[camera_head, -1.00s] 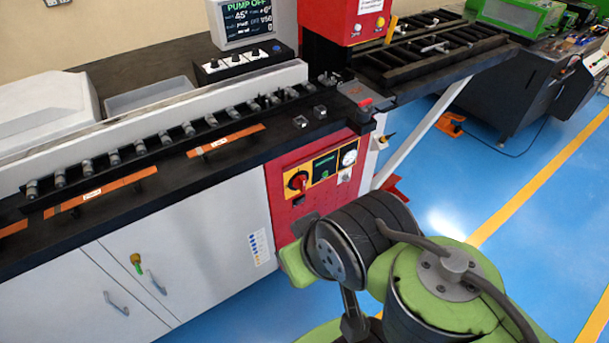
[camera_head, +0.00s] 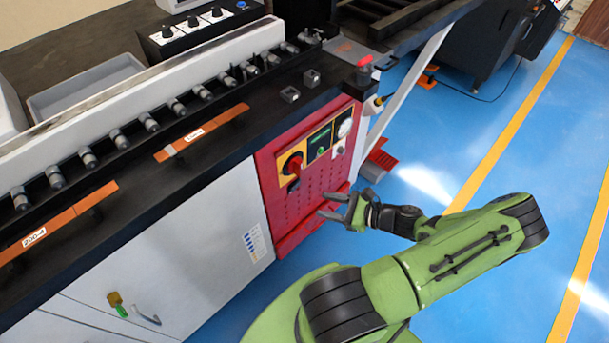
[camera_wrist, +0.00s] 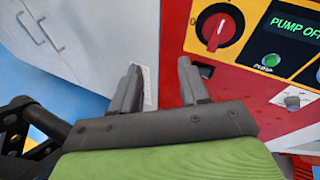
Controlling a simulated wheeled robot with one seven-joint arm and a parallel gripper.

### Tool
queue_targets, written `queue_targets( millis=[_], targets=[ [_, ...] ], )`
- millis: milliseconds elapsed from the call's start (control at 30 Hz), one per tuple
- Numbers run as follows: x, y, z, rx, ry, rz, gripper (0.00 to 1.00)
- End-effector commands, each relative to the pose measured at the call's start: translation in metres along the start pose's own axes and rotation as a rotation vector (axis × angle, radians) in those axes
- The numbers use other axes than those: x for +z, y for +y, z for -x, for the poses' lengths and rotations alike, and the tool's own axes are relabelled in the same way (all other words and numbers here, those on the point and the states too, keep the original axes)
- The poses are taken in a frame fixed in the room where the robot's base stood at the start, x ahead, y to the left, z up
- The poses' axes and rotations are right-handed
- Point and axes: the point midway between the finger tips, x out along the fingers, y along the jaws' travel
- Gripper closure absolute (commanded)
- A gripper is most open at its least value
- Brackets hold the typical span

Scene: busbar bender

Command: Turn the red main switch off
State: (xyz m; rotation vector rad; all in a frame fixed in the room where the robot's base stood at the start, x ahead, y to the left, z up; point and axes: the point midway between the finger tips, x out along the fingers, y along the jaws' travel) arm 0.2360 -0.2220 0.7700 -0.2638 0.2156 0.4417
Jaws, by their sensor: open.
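The red main switch (camera_head: 292,165) is a rotary knob on a yellow plate on the machine's red front panel. In the wrist view the red main switch (camera_wrist: 216,30) is at the upper right, with a pale pointer mark running up and slightly right. My gripper (camera_head: 332,205) is in front of the red panel, lower and to the right of the switch in the head view. In the wrist view my gripper (camera_wrist: 158,78) has its two fingers apart with nothing between them, left of and below the switch. It does not touch the switch.
A green pump button (camera_wrist: 271,61) and a display reading PUMP OFF (camera_wrist: 298,25) are right of the switch. A white cabinet (camera_head: 200,230) stands left of the panel. A red emergency button (camera_head: 364,63) sits above on the bench corner. Blue floor (camera_head: 430,150) is open to the right.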

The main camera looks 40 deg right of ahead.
Motion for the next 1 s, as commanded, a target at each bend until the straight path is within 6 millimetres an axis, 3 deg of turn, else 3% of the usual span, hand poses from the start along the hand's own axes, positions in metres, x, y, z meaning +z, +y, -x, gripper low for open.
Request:
queue_targets(
  millis=[33, 133, 333, 800, 1000],
  targets=[
    [-0.015, -0.007, 0.005, -0.133, -0.069, -0.089, 0.55],
    [-0.028, -0.022, 0.018, -0.316, -0.166, -0.203, 0.55],
    [-0.033, -0.034, 0.022, -0.421, -0.226, -0.265, 0.55],
    [-0.016, -0.078, -0.079, -0.411, -0.224, -0.261, 0.55],
    [-0.011, -0.093, -0.108, -0.413, -0.221, -0.260, 0.55]
  ],
)
